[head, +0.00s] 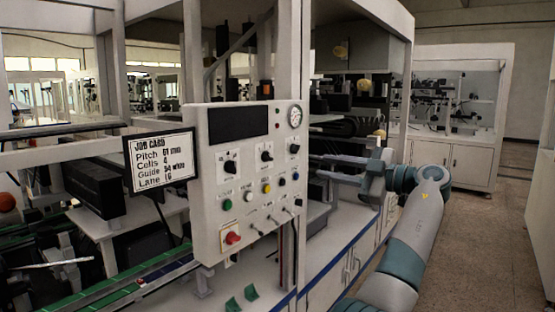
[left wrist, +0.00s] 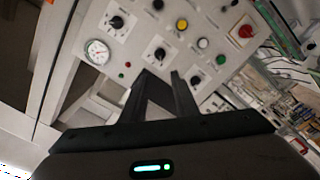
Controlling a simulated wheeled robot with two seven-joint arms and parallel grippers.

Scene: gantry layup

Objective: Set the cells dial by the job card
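The job card (head: 160,161) is on a dark-framed screen left of the control panel (head: 205,215). It reads Cells 4; the Pitch line looks like 61 mm. The panel has a left dial (head: 230,167), a middle dial (head: 267,155) and a right dial (head: 294,149), all black knobs. Their labels are too small to read, so I cannot tell which is cells. My left gripper (head: 328,170) is right of the panel, apart from it. In the left wrist view its fingers (left wrist: 167,95) are parted and empty, with the left dial (left wrist: 195,82) beyond them. My right gripper is not in view.
A gauge (head: 295,117) and dark display (head: 238,122) are above the dials. Green (head: 227,205), white, yellow and blue buttons, toggle switches and a red button (head: 232,238) are below. Gantry posts stand behind the panel. Open floor (head: 480,240) is at the right.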

